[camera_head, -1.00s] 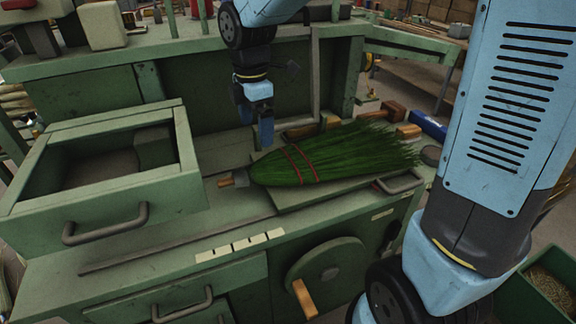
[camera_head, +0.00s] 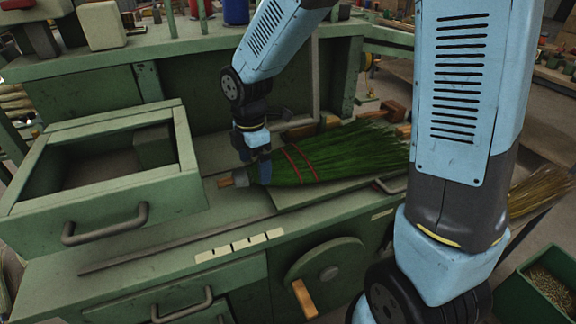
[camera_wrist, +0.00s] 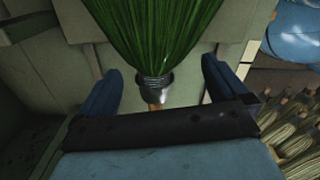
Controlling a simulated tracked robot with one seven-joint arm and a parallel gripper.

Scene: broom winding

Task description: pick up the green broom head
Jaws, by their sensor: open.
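The green broom head (camera_head: 335,156) lies on the workbench, its bristles fanned to the right and bound by red bands. Its narrow end has a grey metal collar (camera_head: 240,178) and a short wooden stub (camera_head: 225,182) pointing left. My gripper (camera_head: 258,172) is low over this narrow end and hides part of it. In the wrist view the broom head (camera_wrist: 155,35) comes in from the top, and its collar (camera_wrist: 154,88) lies between my two spread blue fingers (camera_wrist: 160,95). The fingers look apart from the collar on both sides. The gripper is open.
An open green drawer box (camera_head: 100,190) stands left of the broom head. A green back panel and shelf (camera_head: 200,60) rise behind it. A blue cylinder (camera_head: 236,12) stands on the shelf. The bench's front strip (camera_head: 170,250) is mostly clear.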

